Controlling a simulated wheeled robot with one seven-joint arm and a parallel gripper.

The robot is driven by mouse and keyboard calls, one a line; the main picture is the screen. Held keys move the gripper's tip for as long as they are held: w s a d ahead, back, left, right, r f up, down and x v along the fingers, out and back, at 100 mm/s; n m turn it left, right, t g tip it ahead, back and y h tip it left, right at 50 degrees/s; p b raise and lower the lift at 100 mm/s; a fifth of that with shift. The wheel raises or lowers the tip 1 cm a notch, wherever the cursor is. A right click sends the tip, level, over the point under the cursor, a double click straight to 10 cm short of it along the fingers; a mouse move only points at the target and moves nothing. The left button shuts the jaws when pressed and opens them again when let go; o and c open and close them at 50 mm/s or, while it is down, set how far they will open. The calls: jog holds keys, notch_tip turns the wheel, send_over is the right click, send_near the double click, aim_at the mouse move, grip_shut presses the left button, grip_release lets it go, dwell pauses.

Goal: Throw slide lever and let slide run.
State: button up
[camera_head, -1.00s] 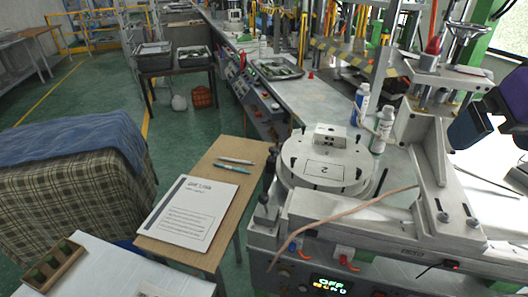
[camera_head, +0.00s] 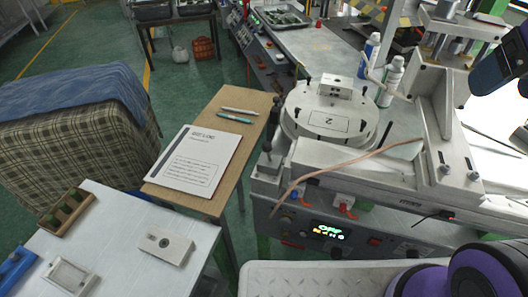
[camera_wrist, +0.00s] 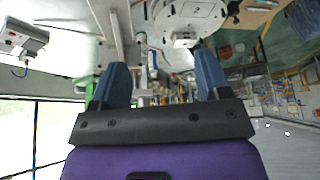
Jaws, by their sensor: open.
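The wax injection machine (camera_head: 400,170) stands at right in the head view. A white round die marked 2 (camera_head: 330,120) sits on its bed, beside a pale slide rail and upright bracket. A dark upright lever with a black knob (camera_head: 268,150) stands at the bed's left end. Two small red-and-orange handles, one of them here (camera_head: 347,209), are on the front panel; I cannot tell which part is the slide lever. My gripper (camera_wrist: 160,80) is open and empty in the wrist view, its two blue fingers apart. The die also shows in the inverted wrist view (camera_wrist: 196,10), away from the fingers.
A lit display (camera_head: 328,231) on the panel appears to read OFF. A thin brown hose (camera_head: 340,163) crosses the bed's front. A wooden table (camera_head: 238,135) holds papers and pens. A white table (camera_head: 125,235) holds small parts. Bottles (camera_head: 390,80) stand behind the die.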

jog(key=shift+w+a, duration=0.2)
jog(key=shift+w, duration=0.15)
jog(key=c, duration=0.4)
jog(key=shift+w+a+g, duration=0.4)
jog(key=shift+w+a, duration=0.45)
jog(key=shift+w, duration=0.3)
jog(key=c, duration=0.7)
jog(key=shift+g, duration=0.5)
jog(key=w+a, duration=0.4)
jog(key=shift+f, duration=0.35)
grip_shut()
jog(key=w+a+f+g+h, duration=0.1)
jog(key=w+a+f, duration=0.15)
jog(key=a, duration=0.35)
jog(key=w+a+f+h, duration=0.1)
jog(key=w+a+f, duration=0.15)
jog(key=a, duration=0.35)
jog(key=s+a+f, duration=0.1)
jog(key=a+f, duration=0.3)
jog(key=a, duration=0.3)
jog(key=s+a+f+h, duration=0.1)
jog(key=a+f, duration=0.3)
jog(key=a, duration=0.4)
jog(key=s+a+f+n+h, duration=0.1)
jog(key=a+f, duration=0.4)
jog(key=a, duration=0.2)
jog(key=shift+a+t, duration=0.3)
jog(key=shift+a, duration=0.05)
